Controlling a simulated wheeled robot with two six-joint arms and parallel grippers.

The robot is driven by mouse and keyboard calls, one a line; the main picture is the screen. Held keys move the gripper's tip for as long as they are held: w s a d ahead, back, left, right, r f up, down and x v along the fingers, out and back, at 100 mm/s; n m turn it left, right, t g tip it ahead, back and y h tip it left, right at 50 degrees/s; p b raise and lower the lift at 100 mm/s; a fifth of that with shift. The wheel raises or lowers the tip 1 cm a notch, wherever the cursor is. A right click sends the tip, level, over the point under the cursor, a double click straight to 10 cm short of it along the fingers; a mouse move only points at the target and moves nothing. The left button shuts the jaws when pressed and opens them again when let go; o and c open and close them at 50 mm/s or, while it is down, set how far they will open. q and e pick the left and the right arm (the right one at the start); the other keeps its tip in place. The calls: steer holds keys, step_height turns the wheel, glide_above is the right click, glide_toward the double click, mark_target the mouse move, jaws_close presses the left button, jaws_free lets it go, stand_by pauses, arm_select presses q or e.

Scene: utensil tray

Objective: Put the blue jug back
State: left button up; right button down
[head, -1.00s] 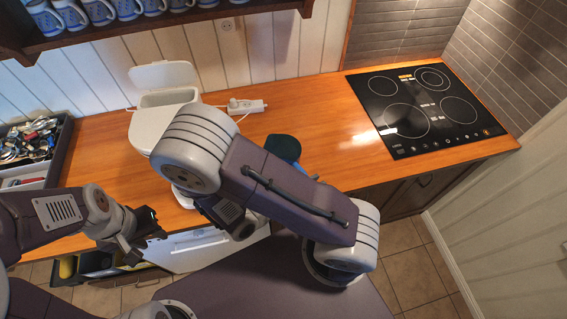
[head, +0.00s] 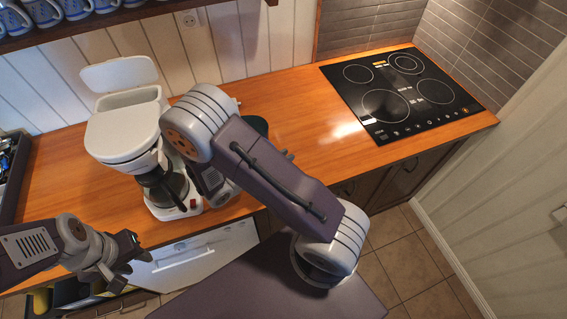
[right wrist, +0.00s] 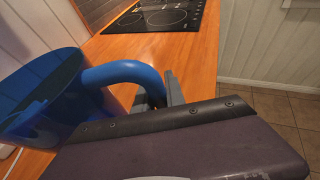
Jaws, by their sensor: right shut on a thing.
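The blue jug (right wrist: 45,100) fills the left of the right wrist view, with its curved blue handle (right wrist: 125,72) reaching to the right. My right gripper (right wrist: 160,92) is shut on the handle, its grey fingers beside the handle's outer end. My left gripper (head: 132,262) is open and empty in front of the counter's front edge, at lower left.
A white coffee maker (head: 122,133) with its lid up and a dark glass pot stands left of my right arm. A black cooktop (head: 400,95) lies at the right. Blue mugs stand on a shelf (head: 105,20) at upper left.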

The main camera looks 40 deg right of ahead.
steer(key=f, duration=0.3)
steer(key=shift+s, duration=0.25)
steer(key=shift+f, duration=0.25)
steer(key=shift+w+f, duration=0.1)
steer(key=shift+w, duration=0.1)
steer(key=c, duration=1.8)
jaws_free()
steer(key=shift+s+f, duration=0.1)
steer(key=shift+f, duration=0.05)
steer(key=o, duration=0.4)
steer(key=shift+a, duration=0.1)
